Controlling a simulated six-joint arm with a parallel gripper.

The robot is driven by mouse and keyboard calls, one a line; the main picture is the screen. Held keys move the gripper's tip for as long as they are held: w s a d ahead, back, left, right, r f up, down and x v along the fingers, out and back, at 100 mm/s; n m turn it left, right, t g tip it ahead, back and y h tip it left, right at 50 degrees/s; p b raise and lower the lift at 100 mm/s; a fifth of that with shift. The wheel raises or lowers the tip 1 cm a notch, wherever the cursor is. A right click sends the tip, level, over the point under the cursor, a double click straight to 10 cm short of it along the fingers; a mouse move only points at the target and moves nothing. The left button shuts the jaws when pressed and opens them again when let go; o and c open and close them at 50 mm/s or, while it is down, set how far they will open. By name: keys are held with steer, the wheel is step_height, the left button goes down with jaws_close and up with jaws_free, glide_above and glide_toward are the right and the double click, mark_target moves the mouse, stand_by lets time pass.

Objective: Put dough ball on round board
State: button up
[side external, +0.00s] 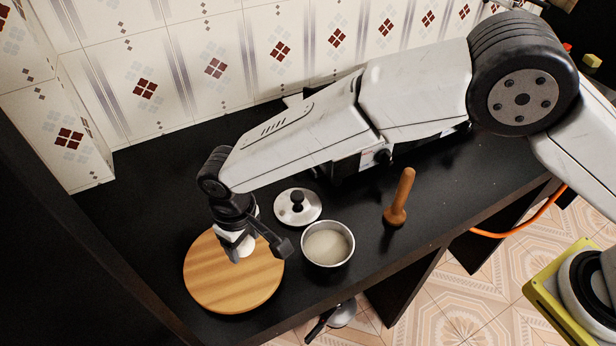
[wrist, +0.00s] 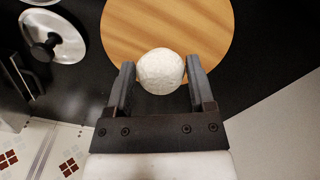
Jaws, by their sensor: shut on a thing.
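The dough ball (wrist: 160,72) is white and round, held between the two fingers of my gripper (wrist: 160,80) in the wrist view. In the side view my gripper (side external: 244,246) is over the round board, with the white dough ball (side external: 238,252) partly hidden by the fingers. The round board (side external: 225,291) is light wood and lies flat on the black counter. It also shows in the wrist view (wrist: 190,28), beyond the ball. I cannot tell whether the ball touches the board.
A metal pot (side external: 328,244) with pale contents stands just right of the board. A lid (side external: 298,207) with a black knob lies behind it. A wooden pestle (side external: 399,198) stands further right. A tiled wall (side external: 215,68) bounds the back. The counter left of the board is clear.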

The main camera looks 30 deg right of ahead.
steer(key=shift+w+a+f, duration=0.35)
steer(key=shift+w+f, duration=0.1)
steer(key=shift+f, duration=0.25)
steer(key=shift+w+a+f, duration=0.4)
steer(key=shift+w+f, duration=0.05)
steer(key=shift+f, duration=0.2)
steer(key=shift+w+a+f, duration=0.35)
steer(key=shift+w+f, duration=0.1)
steer(key=shift+f, duration=0.25)
steer(key=shift+f, duration=0.1)
steer(key=shift+w+a+f, duration=0.1)
steer(key=shift+f, duration=1.55)
steer(key=shift+f, duration=0.15)
steer(key=o, duration=1.1)
steer(key=shift+c, duration=0.2)
step_height(320, 180, up, 12)
steer(key=shift+r, duration=0.2)
